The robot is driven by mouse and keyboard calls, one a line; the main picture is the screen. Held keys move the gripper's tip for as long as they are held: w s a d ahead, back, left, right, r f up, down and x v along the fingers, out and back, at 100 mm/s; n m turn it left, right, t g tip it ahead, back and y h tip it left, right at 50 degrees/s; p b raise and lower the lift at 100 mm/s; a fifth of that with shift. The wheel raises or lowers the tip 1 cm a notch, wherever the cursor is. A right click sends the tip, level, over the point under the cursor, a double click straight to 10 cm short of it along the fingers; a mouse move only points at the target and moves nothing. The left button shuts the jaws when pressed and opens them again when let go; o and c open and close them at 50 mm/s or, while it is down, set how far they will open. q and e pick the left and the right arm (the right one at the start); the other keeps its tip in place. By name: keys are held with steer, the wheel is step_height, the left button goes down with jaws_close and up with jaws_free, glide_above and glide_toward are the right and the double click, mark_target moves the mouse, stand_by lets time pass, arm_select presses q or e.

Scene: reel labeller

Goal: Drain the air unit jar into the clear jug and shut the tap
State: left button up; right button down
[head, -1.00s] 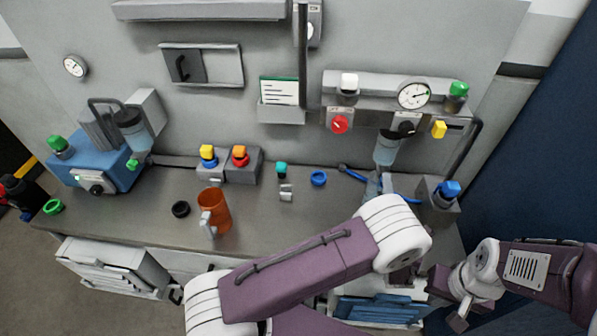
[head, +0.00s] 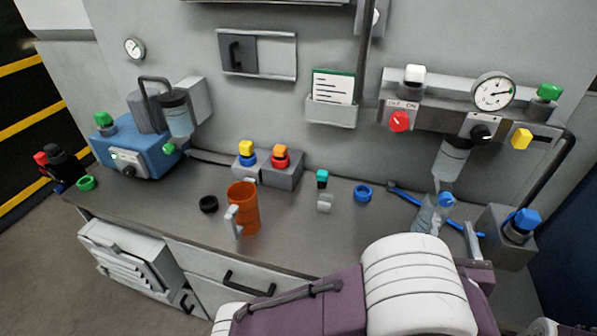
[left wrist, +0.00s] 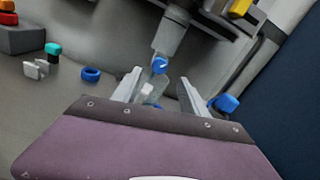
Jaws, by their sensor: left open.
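The air unit jar (head: 452,158) hangs under the panel at the right of the bench, and it also shows in the left wrist view (left wrist: 171,36). A blue tap (head: 446,200) is at its lower end and also shows in the left wrist view (left wrist: 159,66). The clear jug (head: 428,216) stands just below the tap, partly hidden by my left arm. In the left wrist view my left gripper (left wrist: 158,88) is open, its fingers on either side of the jug (left wrist: 153,92) and the tap beyond. I cannot tell whether they touch. My right gripper is out of view.
An orange mug (head: 244,208) stands mid-bench, near a black ring (head: 208,204) and a blue ring (head: 363,193). A blue machine (head: 140,148) with another jar is at left. A grey block with a blue knob (head: 522,225) stands right of the jug. A blue hose runs behind the jug.

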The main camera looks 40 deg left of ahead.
arm_select(q)
steer(key=w+a+r+n+g+y+p, duration=0.1)
steer(key=a+r+n+g+y+p, duration=0.3)
steer(key=a, duration=0.5)
steer(key=w+a+r+n+g+y+p, duration=0.1)
steer(key=a+r+n+y+p, duration=0.2)
steer(key=a+r, duration=0.45)
steer(key=s+a+f+n+g+p, duration=0.1)
steer(key=s+a+n+g, duration=0.3)
steer(key=a, duration=0.4)
steer(key=s+a+f+n+g+p, duration=0.1)
steer(key=s+a+n+g+p, duration=0.2)
steer(key=s+a, duration=0.4)
steer(key=a+g+p, duration=0.1)
steer(key=g, duration=0.1)
steer(key=shift+s+a+f+n+g, duration=0.15)
steer(key=shift+a+f+n+g, duration=0.1)
steer(key=shift+f+n+g, duration=0.15)
steer(key=shift+a, duration=0.1)
